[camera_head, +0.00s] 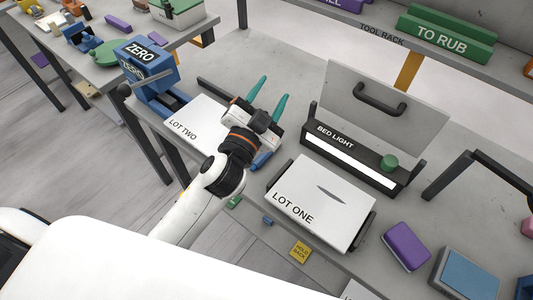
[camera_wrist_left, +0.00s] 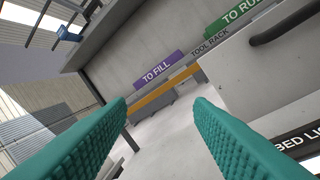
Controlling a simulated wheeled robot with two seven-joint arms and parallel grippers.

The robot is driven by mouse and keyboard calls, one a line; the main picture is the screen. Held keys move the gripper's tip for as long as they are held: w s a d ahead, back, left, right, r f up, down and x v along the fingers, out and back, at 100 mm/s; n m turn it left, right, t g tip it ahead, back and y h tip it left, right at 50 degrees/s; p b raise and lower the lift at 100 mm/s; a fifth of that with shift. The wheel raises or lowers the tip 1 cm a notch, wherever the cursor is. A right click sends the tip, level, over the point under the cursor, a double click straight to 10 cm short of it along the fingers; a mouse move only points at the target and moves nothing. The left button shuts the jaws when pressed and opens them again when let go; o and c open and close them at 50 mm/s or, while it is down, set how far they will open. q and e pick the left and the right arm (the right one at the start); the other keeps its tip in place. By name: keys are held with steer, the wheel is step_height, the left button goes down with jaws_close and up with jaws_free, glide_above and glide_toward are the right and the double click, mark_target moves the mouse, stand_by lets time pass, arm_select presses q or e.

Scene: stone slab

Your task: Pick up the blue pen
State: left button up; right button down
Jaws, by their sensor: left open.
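I cannot make out a blue pen for certain in either view. My left gripper (camera_head: 268,97) is open and empty, raised above the grey table beside the white LOT TWO box (camera_head: 188,128), with its teal fingers pointing to the back. In the left wrist view the two teal fingers (camera_wrist_left: 160,105) stand wide apart with nothing between them. A small blue piece (camera_head: 267,221) lies on the table in front of the white LOT ONE box (camera_head: 310,220). Another blue part (camera_head: 262,161) shows just behind my left wrist, mostly hidden. My right gripper is not in view.
The BED LIGHT bar (camera_head: 347,153) with an upright grey panel (camera_head: 385,105) stands behind LOT ONE. A blue ZERO device (camera_head: 150,66) is at the left. A purple block (camera_head: 405,246) and a blue-topped box (camera_head: 467,272) are at the right. A tool rack (camera_head: 380,41) runs behind.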

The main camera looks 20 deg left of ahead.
arm_select(q)
steer(key=s+d+r+m+g+h, duration=0.2)
steer(key=d+r+m+g+h, duration=0.45)
steer(key=d+m+h, duration=0.85)
steer(key=s+d+f+m+g+h, duration=0.2)
steer(key=s+d+m+g, duration=0.1)
steer(key=m+g, duration=0.75)
steer(key=m+g+y, duration=0.3)
steer(key=m+y, duration=0.3)
steer(key=y, duration=1.4)
glide_above(265, 156)
steer(key=w, duration=0.2)
step_height(265, 156, down, 14)
step_height(265, 156, down, 6)
steer(key=shift+f+p, duration=0.1)
steer(key=shift+p, duration=0.9)
step_height(265, 156, down, 5)
steer(key=shift+d+p, duration=0.1)
steer(key=shift+p, duration=0.95)
steer(key=shift+f, duration=0.25)
steer(key=c, duration=1)
